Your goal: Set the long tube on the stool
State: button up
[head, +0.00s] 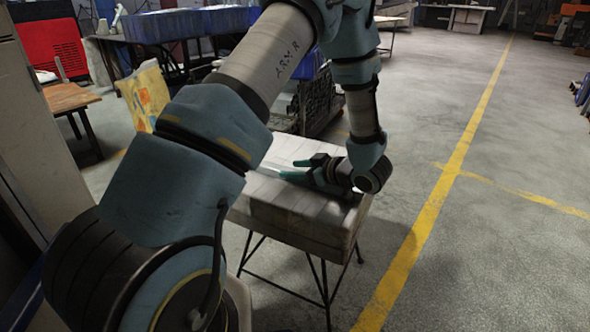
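My gripper (290,169) is low over a pale plank-topped stand (300,213) with thin dark metal legs, near the middle of the head view. Its dark and teal fingers point left, and the tips look a little apart. A thin pale strip (272,168) shows beside the fingertips and runs behind my arm. It may be the long tube, but I cannot tell whether it is held or lies on the top. A low wooden-topped piece (66,98) with dark legs stands at the left. I cannot tell which of the two is the stool.
A yellow patterned board (146,95) leans behind my arm. A pale cabinet (30,130) edges the left. The grey floor (500,240) at the right is clear, with yellow lines.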

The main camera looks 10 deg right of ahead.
jog(key=shift+o, duration=1.1)
jog(key=shift+r, duration=0.15)
jog(key=p+v, duration=0.2)
jog(key=v, duration=1)
jog(key=w+a+r+m+g+h, duration=0.1)
jog(key=w+a+r+m+h, duration=0.15)
jog(key=w+h, duration=0.3)
jog(key=w+a+r+m+h, duration=0.1)
jog(key=w+r+m+h, duration=0.25)
jog(key=w, duration=0.25)
jog(key=s+a+m+g, duration=0.4)
jog(key=s+a+g, duration=0.3)
jog(key=s+a, duration=1)
jog(key=a, duration=0.3)
jog(key=shift+r+m+g, duration=0.2)
jog(key=shift+m+g, duration=0.1)
jog(key=shift+g, duration=0.1)
